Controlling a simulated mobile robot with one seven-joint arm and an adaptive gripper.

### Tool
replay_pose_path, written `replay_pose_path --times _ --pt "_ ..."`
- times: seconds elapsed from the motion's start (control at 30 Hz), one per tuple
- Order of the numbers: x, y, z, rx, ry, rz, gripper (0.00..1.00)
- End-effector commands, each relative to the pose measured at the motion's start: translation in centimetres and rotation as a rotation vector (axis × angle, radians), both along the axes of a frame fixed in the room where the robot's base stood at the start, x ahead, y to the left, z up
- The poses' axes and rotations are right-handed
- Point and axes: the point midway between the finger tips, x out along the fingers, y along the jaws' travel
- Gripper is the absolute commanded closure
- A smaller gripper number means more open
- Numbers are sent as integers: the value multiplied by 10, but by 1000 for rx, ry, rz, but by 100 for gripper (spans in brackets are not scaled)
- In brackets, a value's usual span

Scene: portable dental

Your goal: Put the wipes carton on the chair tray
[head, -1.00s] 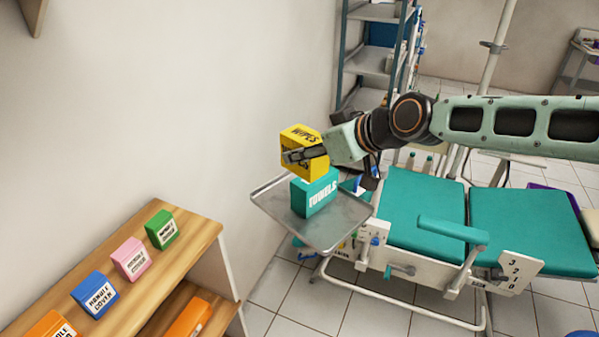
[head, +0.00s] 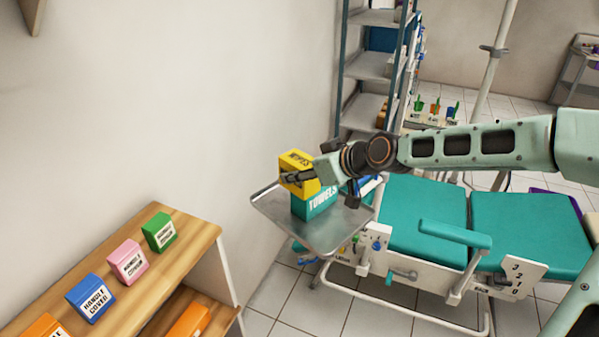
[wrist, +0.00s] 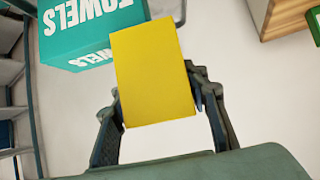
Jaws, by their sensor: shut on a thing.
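The yellow wipes carton (head: 299,172) is held in my gripper (head: 300,178), above the chair tray's left part in the head view. In the wrist view the yellow carton (wrist: 153,75) sits between the two fingers of my gripper (wrist: 160,110). The chair tray (head: 335,232) is a grey metal tray beside the teal chair. A teal towels carton (head: 320,205) stands on it, and it also shows in the wrist view (wrist: 85,30). The wipes carton overlaps the towels carton's upper left in the head view; whether they touch I cannot tell.
A wooden shelf unit (head: 190,250) with several small coloured boxes stands at lower left. The teal dental chair (head: 420,215) is right of the tray. A metal rack (head: 368,65) stands behind. The tray's front and right parts are bare.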

Motion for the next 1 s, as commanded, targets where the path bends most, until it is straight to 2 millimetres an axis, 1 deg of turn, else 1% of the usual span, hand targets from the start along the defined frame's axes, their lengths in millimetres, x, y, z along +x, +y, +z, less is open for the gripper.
replay_pose_path --times 0.2,0.37,0.4,0.5,0.53,0.77,0.87,1.0 --pt "0 0 0 -1 -2 0 85" --pt "0 0 -5 0 -1 1 85" --pt "0 0 -4 0 -1 1 54" --pt "0 0 -4 0 -1 1 43" --pt "0 0 -4 0 -1 1 41" --pt "0 0 -3 0 -1 1 41" --pt "0 0 1 0 -2 0 41" --pt "-4 -7 6 1 -2 -2 41"
